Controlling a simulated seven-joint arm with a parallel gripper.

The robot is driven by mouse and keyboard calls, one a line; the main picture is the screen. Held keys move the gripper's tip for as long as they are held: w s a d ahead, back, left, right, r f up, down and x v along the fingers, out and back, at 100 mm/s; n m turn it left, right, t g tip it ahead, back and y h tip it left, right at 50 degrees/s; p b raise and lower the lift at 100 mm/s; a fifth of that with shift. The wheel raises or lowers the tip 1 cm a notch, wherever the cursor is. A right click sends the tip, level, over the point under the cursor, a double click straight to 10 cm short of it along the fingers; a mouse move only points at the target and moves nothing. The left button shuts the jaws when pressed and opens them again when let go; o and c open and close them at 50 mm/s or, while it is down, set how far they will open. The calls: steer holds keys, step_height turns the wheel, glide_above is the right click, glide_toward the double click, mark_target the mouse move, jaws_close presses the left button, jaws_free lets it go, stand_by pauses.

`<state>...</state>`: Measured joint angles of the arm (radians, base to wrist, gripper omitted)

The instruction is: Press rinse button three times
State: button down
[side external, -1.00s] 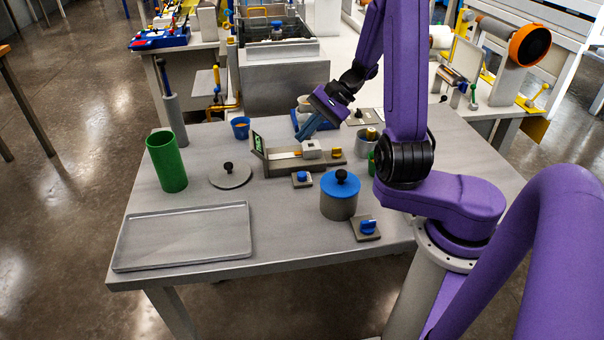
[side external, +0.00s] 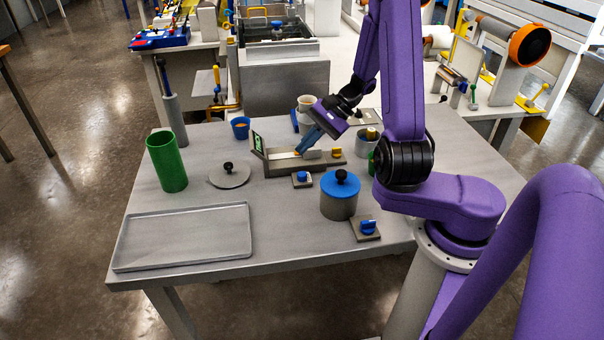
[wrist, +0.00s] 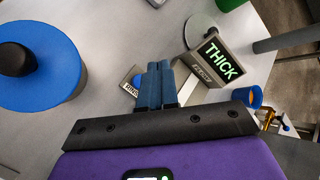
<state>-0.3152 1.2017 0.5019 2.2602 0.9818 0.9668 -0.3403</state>
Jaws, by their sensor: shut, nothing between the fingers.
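The rinse button (side external: 302,176) is a small blue button on a grey block at the front of the measuring device. In the wrist view its labelled block (wrist: 131,84) is partly hidden behind the fingers, with a bit of blue showing beside them. My gripper (side external: 300,152) has its blue fingers together and empty, pointing down over the device, behind the button in the side view. In the wrist view the fingertips (wrist: 158,66) are close beside the button; I cannot tell whether they touch anything.
The grey device (side external: 290,169) has a screen (wrist: 217,57) reading THICK. A blue-lidded pot (side external: 339,203), a blue knob on a plate (side external: 367,227) and a round lid (side external: 230,178) stand nearby. A green cylinder (side external: 167,163) and tray (side external: 185,236) are at left.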

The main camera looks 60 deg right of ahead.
steer(key=shift+f, duration=2.5)
steer(key=shift+f, duration=0.1)
steer(key=shift+f, duration=0.35)
steer(key=shift+f, duration=0.45)
stand_by(0.8)
steer(key=shift+r, duration=0.95)
steer(key=shift+r, duration=0.1)
steer(key=shift+r, duration=2.4)
